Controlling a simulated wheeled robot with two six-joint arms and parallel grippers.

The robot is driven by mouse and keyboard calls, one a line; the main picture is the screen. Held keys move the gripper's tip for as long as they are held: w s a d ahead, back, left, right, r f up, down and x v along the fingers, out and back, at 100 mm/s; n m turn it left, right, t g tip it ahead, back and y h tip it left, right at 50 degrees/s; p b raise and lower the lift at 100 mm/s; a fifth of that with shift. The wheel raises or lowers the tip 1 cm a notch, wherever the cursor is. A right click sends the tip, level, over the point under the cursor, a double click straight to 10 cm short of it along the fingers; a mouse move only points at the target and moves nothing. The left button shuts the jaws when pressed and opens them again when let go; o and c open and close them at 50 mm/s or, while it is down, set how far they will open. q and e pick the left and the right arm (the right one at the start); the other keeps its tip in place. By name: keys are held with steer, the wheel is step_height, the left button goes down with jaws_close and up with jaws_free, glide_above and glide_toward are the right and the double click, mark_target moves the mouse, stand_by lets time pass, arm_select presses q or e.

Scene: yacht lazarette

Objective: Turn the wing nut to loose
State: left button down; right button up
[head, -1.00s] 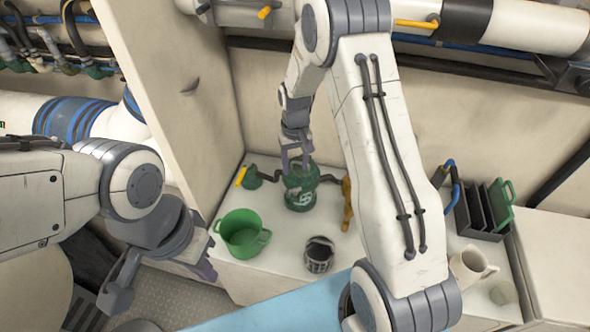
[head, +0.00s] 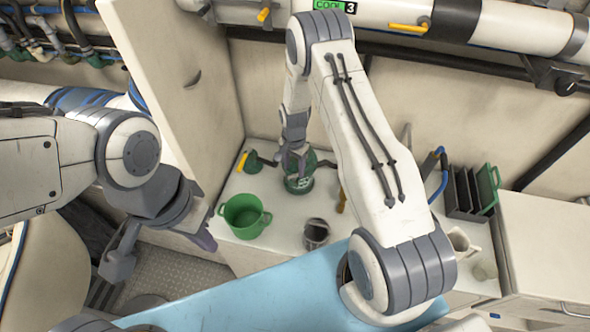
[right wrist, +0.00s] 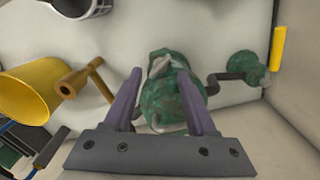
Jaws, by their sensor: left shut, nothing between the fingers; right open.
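A green strainer body (head: 299,181) stands on the white counter, with a pipe fitting at its left. In the right wrist view the green body (right wrist: 172,100) has a small greyish piece on its top (right wrist: 160,65), which looks like the wing nut; its exact wings are hard to make out. My right gripper (head: 292,163) is over the top of the body. Its purple fingers (right wrist: 159,72) are open, one on each side of the greyish piece; contact cannot be told. My left gripper (head: 207,243) is shut and empty, low at the left, away from the strainer.
A green pot (head: 244,216) and a dark cup (head: 316,233) stand in front of the strainer. A yellow-handled valve (head: 252,161) is at its left. A wall panel rises behind the pot.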

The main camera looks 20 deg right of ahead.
mark_target(294, 174)
steer(key=shift+f+p, duration=0.4)
steer(key=shift+f, duration=1.35)
